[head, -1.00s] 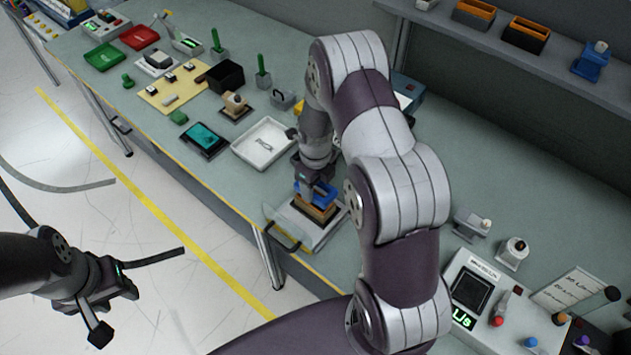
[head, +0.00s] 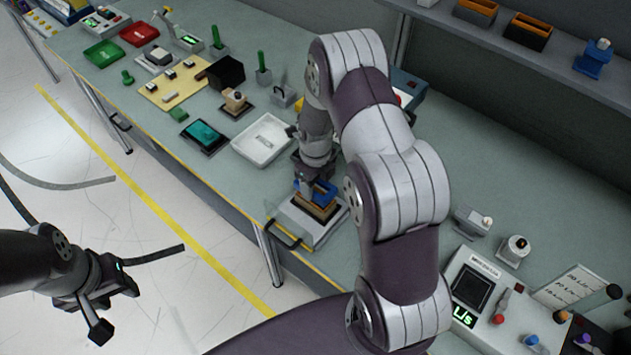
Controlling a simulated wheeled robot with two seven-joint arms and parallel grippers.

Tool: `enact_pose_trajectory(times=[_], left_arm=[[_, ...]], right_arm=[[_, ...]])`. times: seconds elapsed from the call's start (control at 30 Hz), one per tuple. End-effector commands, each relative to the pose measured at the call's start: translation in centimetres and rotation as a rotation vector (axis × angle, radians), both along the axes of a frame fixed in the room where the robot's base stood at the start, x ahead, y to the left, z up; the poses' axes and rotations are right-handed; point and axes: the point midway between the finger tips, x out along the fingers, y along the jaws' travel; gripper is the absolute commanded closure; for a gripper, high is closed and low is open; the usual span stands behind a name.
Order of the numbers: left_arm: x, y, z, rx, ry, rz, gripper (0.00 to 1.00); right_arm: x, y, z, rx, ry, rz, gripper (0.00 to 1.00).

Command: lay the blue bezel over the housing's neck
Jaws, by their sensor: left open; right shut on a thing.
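My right gripper (head: 308,183) reaches down from above and is shut on the blue bezel (head: 324,191). The bezel is at the top of the tan and dark housing (head: 316,209), which sits on a pale fixture plate (head: 293,224) near the bench's front edge. The gripper and arm partly hide the bezel and the housing's neck. I cannot tell whether the bezel is around the neck or just above it. My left gripper (head: 116,300) is open and empty, out over the floor at the lower left.
A white tray (head: 240,149) and a teal-screened unit (head: 202,134) stand left of the fixture. A panel with a dark screen (head: 472,287) is at the lower right.

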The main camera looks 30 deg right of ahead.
Motion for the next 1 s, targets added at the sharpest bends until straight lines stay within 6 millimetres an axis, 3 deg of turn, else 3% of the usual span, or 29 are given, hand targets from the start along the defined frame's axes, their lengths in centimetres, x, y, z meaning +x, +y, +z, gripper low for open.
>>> enact_pose_trajectory(times=[1.0], left_arm=[[0.00,0.00,-0.12,0.000,0.000,0.000,0.57]], right_arm=[[-0.11,-0.05,-0.44,0.000,0.000,0.000,0.71]])
